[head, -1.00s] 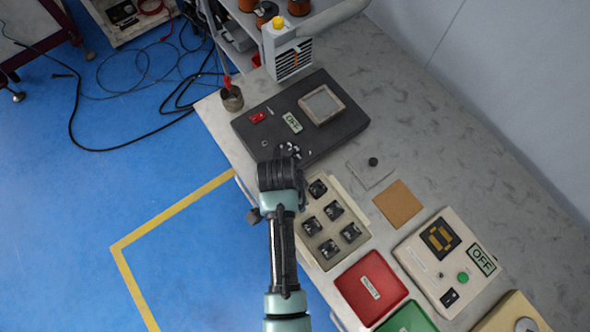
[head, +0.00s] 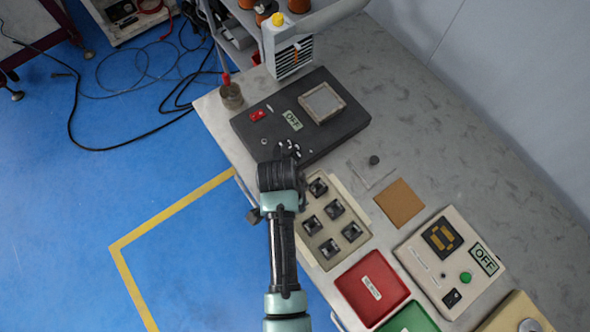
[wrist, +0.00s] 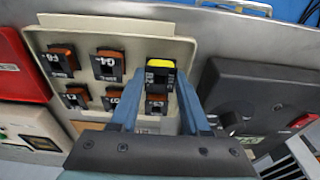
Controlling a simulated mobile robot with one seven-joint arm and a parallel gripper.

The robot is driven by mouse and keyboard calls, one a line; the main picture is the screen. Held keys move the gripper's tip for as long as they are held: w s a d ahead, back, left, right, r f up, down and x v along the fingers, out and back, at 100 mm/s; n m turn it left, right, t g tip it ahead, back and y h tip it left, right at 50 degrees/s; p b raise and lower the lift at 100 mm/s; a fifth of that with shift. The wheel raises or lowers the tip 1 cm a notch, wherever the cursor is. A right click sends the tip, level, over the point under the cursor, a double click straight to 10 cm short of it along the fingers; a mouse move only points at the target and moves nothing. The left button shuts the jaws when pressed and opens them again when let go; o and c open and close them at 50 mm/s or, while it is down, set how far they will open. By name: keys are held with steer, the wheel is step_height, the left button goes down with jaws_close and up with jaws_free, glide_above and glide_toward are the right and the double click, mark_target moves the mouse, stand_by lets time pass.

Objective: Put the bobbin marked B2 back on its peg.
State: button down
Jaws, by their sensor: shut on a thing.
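My gripper (wrist: 160,78) is shut on a bobbin with a bright yellow top (wrist: 160,72) in the wrist view. Its dark face carries a white mark that looks like B2. The bobbin is between my two blue fingers, over the right part of a beige tray (wrist: 180,50). Several dark bobbins with brown tops sit in the tray, one of them (wrist: 155,106) just below the held one in the picture. The tray also shows in the head view (head: 299,252), where my wrist hides the gripper and held bobbin. The peg for B2 is not visible; I cannot tell the gap beneath the bobbin.
A dark box (head: 345,127) with an OFF label stands close beyond the tray. A red bin (head: 372,288) and a green bin (head: 408,320) lie on the near side. A brown pad (head: 400,203) and a beige panel (head: 460,255) are to the right.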

steer(key=shift+f+b, duration=0.35)
steer(key=shift+f, duration=0.3)
steer(key=shift+c, duration=1.5)
jaws_free()
steer(key=shift+r, duration=0.1)
step_height(320, 180, up, 13)
steer(key=s+a, duration=0.1)
steer(key=shift+a, duration=0.3)
